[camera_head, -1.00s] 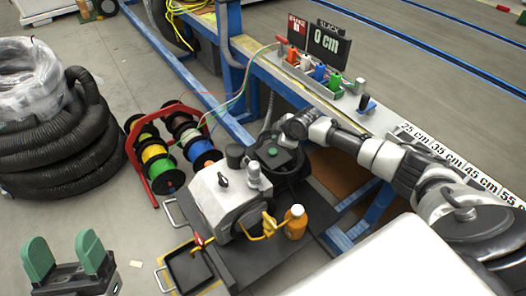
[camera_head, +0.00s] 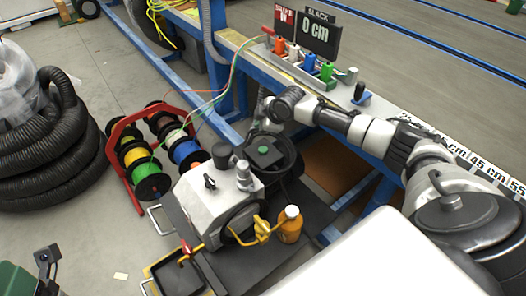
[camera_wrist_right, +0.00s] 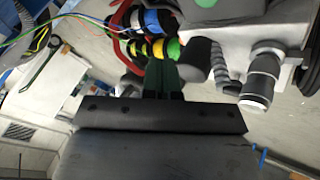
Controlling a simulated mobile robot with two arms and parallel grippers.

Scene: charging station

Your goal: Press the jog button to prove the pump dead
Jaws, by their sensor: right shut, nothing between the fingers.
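The jog button is a small green round button (camera_head: 264,150) on a dark box beside the grey pump (camera_head: 222,198). In the right wrist view the green button (camera_wrist_right: 206,3) shows at the top edge, partly cut off. My right gripper (camera_head: 270,108) is behind the button box in the head view, apart from the button; its fingers are hard to make out there. In the right wrist view the green fingers (camera_wrist_right: 164,80) are together and empty.
A red rack of cable reels (camera_head: 150,160) stands left of the pump. An orange bottle (camera_head: 290,228) stands at its right. The blue-framed bench (camera_head: 330,112) with colored connectors runs behind. Black hose coils (camera_head: 45,150) lie at far left.

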